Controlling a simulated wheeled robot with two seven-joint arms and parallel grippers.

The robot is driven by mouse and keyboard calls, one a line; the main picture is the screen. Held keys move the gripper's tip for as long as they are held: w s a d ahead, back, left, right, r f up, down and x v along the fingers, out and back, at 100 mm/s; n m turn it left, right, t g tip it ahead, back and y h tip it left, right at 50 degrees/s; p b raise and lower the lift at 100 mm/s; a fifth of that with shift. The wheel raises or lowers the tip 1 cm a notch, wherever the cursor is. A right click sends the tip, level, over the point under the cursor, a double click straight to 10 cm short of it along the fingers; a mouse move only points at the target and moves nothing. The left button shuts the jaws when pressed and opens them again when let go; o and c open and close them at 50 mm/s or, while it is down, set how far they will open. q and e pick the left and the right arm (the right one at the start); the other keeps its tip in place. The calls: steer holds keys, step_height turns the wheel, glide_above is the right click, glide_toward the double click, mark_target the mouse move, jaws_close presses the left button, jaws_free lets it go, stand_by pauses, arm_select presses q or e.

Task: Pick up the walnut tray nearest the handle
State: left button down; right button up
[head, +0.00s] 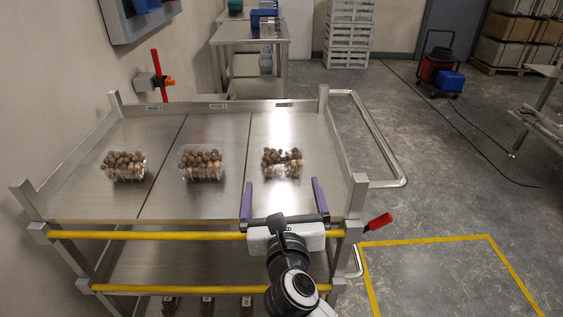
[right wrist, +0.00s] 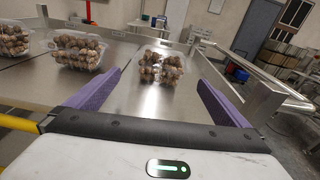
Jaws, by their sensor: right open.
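Three clear trays of brown walnuts stand in a row on a steel table top: a left tray (head: 124,174), a middle tray (head: 201,174) and a right tray (head: 284,171). The right tray is the one closest to the bent tube handle (head: 386,150) at the table's right side. My right gripper (head: 282,182) is open and empty, its two purple fingers pointing at the right tray from the near side. In the right wrist view, the right tray (right wrist: 160,72) sits ahead, between the finger lines and beyond the tips. My left gripper is out of view.
Dark seams divide the table top (head: 230,202) into lanes. Raised metal side rails (head: 339,150) and yellow bars (head: 150,235) edge it. A red-tipped lever (head: 379,221) sticks out at the near right corner. The steel between the trays is clear.

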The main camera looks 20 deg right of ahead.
mark_target(282, 171)
steer(key=shift+m+g, duration=0.4)
steer(key=x, duration=0.2)
steer(key=f+x, duration=0.1)
steer(key=x, duration=0.1)
steer(key=shift+w, duration=0.1)
steer(key=shift+p+x, duration=0.55)
steer(key=shift+x, duration=2.55)
steer(key=shift+d, duration=0.15)
steer(key=shift+c, duration=0.4)
steer(key=c, duration=1)
